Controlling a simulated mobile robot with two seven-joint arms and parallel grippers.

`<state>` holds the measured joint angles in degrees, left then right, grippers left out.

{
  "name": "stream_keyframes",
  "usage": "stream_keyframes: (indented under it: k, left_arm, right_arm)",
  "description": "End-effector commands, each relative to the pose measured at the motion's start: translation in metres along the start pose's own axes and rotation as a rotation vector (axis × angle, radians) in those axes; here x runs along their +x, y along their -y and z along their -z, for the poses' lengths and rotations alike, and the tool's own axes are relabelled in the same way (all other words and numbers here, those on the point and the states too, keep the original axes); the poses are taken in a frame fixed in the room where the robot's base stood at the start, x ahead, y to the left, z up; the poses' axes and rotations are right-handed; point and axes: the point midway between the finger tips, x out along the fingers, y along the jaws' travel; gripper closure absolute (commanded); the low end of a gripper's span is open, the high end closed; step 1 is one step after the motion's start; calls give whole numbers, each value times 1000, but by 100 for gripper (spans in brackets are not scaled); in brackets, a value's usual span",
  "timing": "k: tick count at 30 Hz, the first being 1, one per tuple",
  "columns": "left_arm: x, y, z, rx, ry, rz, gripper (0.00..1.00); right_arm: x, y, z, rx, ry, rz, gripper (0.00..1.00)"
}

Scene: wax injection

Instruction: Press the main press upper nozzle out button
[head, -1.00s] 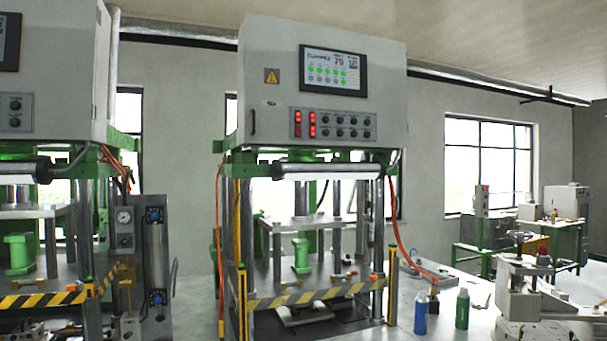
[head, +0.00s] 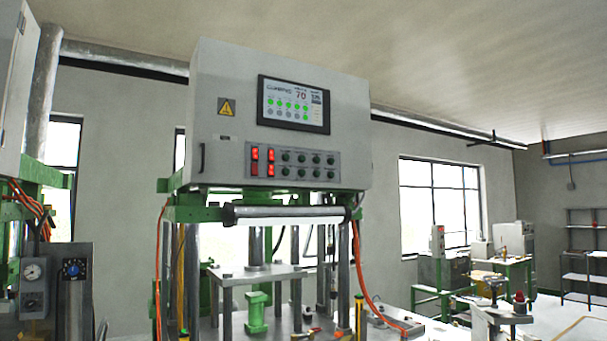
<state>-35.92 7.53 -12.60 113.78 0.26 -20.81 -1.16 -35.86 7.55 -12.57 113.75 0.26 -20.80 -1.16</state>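The main press stands in the middle of the head view, with a grey control cabinet (head: 350,125) on top of its green frame. A button panel (head: 292,163) on the cabinet front has red lit switches (head: 262,161) at its left and two rows of dark green round buttons (head: 302,159) to the right. The button labels are too small to read, so I cannot tell which one is the upper nozzle out button. A lit screen (head: 293,104) sits above the panel. Neither of my grippers is in view.
Another press cabinet (head: 10,90) stands at the left edge, with a gauge box (head: 34,285) below it. Orange hoses (head: 360,265) hang beside the main press. A green-framed bench (head: 520,262) and grey shelves (head: 585,240) stand at the right. The space before the button panel looks clear.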

Motion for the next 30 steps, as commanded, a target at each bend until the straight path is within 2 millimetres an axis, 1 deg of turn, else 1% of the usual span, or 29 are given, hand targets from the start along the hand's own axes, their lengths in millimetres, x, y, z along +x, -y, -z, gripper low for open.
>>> stream_keyframes:
  k: [1, 3, 18, 30]
  left_arm:
    - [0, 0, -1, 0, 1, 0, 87]
    - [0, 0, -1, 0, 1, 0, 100]
    - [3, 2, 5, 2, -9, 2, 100]
    - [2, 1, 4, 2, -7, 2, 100]
  right_arm:
    - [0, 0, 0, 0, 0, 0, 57]
    - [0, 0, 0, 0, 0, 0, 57]
    - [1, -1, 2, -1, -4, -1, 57]
    - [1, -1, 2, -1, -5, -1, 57]
